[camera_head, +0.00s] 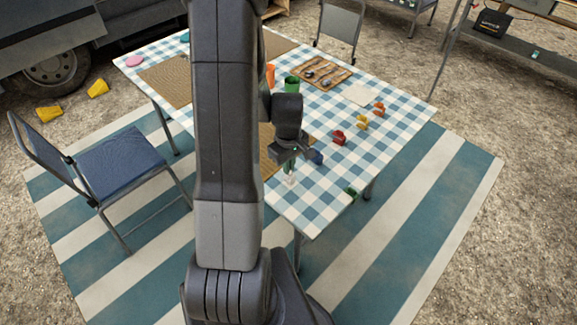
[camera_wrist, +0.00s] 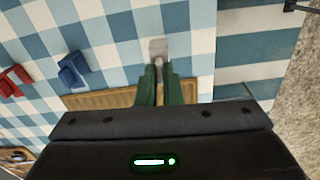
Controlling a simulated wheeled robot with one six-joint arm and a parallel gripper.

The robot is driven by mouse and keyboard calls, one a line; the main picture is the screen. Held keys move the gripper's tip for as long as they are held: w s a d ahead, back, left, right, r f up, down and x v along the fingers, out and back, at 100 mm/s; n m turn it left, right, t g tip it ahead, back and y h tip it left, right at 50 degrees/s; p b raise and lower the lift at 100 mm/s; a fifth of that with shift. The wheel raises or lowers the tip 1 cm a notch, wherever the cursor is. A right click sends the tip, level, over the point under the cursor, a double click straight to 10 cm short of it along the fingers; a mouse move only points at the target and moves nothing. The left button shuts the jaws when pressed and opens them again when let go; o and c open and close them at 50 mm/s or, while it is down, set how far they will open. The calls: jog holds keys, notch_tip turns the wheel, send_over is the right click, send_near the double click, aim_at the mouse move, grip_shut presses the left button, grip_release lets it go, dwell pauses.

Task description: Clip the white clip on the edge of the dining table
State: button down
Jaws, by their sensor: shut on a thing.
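The dining table (camera_head: 330,205) has a blue and white checked cloth; its edge also shows in the wrist view (camera_wrist: 208,50), to the right of my gripper. My gripper (camera_head: 290,172) is low over the near part of the table. In the wrist view, its green fingers (camera_wrist: 160,82) are shut on the white clip (camera_wrist: 158,48). The clip's pale end sticks out beyond the fingertips, over the cloth. In the head view, the white clip (camera_head: 291,181) is small below the fingers. I cannot tell whether it touches the cloth.
A blue clip (camera_head: 317,157) lies close beside my gripper. Red (camera_head: 339,138), yellow (camera_head: 362,122) and orange (camera_head: 379,109) clips stand farther back. A green clip (camera_head: 351,192) is at the right table edge. A brown placemat (camera_wrist: 100,98) lies near my fingers. A chair (camera_head: 120,160) stands left.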

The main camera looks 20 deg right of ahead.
jog(key=shift+r+p, duration=0.45)
jog(key=shift+r, duration=0.6)
